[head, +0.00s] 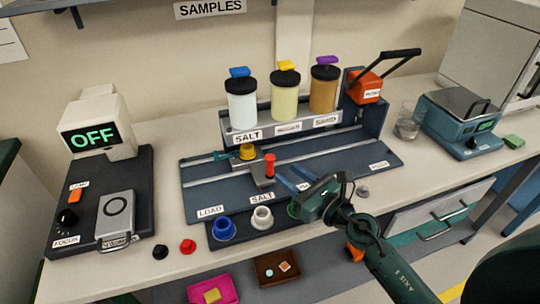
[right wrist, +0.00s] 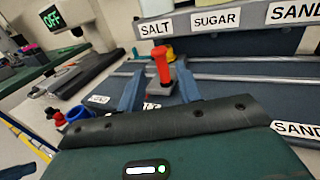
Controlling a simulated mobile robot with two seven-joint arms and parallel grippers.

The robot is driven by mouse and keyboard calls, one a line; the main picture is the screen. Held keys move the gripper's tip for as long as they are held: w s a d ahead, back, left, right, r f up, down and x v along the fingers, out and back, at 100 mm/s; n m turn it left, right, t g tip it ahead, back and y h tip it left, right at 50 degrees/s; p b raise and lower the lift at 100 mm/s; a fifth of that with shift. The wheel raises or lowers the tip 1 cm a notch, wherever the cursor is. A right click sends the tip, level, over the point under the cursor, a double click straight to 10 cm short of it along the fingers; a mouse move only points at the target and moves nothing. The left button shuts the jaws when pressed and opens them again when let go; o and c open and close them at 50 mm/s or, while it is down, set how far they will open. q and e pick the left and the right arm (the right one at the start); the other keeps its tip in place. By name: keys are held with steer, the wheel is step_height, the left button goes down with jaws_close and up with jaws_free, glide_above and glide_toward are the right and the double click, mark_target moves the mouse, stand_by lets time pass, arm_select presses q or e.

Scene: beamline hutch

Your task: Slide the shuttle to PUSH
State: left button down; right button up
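The shuttle (head: 262,179) is a grey block with an upright red handle (head: 269,164). It sits on the rails of the dark blue track board (head: 345,158), left of middle, near the SALT label, with a yellow piece (head: 247,152) at its back. The PUSH label (head: 380,165) is at the board's right end. My right gripper (head: 287,175) is open just right of and in front of the shuttle, its blue fingers pointing at it. In the right wrist view the red handle (right wrist: 162,66) shows between the spread fingers (right wrist: 160,78), apparently beyond their tips. My left gripper is out of view.
Three jars (head: 284,92) stand on a shelf behind the track. An orange block (head: 364,87) with a black lever is at the back right. Coloured cups (head: 262,218) stand in front. A glass (head: 408,121) and a teal scale (head: 462,122) are right, the OFF device (head: 96,128) left.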

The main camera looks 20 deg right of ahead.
mark_target(272, 162)
steer(key=x, duration=0.7)
steer(key=shift+w+a, duration=0.2)
steer(key=shift+w, duration=0.15)
steer(key=shift+c, duration=0.2)
jaws_close()
